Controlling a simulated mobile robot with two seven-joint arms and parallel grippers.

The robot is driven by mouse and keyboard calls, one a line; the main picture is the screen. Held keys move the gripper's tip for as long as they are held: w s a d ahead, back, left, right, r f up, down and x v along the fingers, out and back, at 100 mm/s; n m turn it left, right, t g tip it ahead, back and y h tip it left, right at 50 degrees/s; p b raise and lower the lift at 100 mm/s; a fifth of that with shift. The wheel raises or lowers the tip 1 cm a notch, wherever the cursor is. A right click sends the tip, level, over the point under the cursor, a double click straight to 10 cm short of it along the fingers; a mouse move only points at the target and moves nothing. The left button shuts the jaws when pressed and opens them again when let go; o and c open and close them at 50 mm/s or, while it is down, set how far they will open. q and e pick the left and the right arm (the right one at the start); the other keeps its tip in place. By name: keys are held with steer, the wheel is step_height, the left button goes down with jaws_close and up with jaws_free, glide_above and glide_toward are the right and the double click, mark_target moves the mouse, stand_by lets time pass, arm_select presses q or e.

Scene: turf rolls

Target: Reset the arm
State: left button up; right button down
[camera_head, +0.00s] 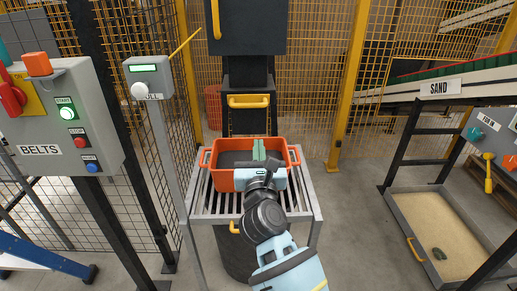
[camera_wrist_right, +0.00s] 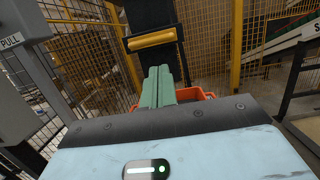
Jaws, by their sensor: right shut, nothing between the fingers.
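My right gripper (camera_head: 259,150) is shut and empty, its green fingers side by side. In the head view it is over the orange crate (camera_head: 222,182), which stands on a slatted metal stand and looks dark inside. My arm hides part of the crate's front. In the right wrist view the shut green fingers (camera_wrist_right: 158,88) point away from me, and a bit of the crate (camera_wrist_right: 204,94) shows behind them. My left gripper is not in view.
A grey BELTS panel (camera_head: 85,115) with buttons and a post with a small control box (camera_head: 150,78) stand on the left. A dark machine with a yellow handle (camera_head: 249,101) is behind the crate. A sand tray (camera_head: 440,225) lies on the right.

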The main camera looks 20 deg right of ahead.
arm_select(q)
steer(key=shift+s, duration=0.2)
